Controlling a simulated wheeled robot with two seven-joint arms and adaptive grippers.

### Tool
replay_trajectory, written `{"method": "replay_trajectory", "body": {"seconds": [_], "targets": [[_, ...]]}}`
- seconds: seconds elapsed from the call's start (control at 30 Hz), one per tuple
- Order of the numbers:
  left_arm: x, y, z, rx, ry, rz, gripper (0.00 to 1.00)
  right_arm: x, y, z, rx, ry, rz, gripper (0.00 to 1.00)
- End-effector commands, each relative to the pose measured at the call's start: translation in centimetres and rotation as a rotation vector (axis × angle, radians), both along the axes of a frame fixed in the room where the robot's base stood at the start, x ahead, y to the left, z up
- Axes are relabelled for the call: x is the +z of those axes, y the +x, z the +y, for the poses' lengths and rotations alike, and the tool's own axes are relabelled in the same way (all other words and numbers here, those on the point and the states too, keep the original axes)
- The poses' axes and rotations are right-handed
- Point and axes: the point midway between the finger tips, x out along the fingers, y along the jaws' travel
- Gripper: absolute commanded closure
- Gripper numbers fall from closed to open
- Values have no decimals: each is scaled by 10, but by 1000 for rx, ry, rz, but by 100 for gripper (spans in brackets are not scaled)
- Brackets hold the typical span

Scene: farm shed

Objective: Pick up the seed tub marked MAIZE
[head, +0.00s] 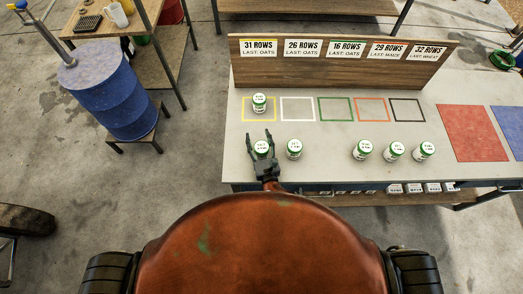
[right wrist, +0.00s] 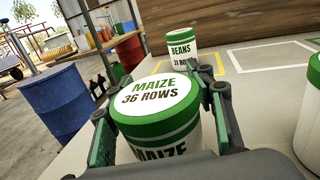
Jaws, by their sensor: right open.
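The seed tub marked MAIZE, 36 ROWS (right wrist: 155,97), is white with green bands and stands upright between my right gripper's fingers in the right wrist view. In the head view the same tub (head: 261,148) is at the left of the front row on the table. My right gripper (head: 264,144) is open around the tub, with one finger on each side; I cannot tell if the pads touch it. A tub marked BEANS (right wrist: 181,45) stands beyond it, in the yellow outlined square (head: 244,112). My left gripper is not in view.
Another tub (head: 294,149) stands close to the right of the maize tub, and several more (head: 393,151) stand further right. Outlined squares lie behind, under a wooden board (head: 340,73) with row signs. A red mat (head: 474,133) lies at the right. A blue barrel (head: 110,95) stands left.

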Motion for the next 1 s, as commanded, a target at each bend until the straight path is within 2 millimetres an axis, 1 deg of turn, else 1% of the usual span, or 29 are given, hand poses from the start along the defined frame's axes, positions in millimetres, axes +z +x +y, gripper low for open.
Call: {"method": "replay_trajectory", "body": {"seconds": [0.07, 0.77, 1.0], "targets": [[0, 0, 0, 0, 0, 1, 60, 0, 0, 0, 0, 0, 0, 51], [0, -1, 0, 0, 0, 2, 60, 0, 0, 0, 0, -1, 0, 99], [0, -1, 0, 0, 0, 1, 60, 1, 0, 0, 0, 0, -1, 100]]}}
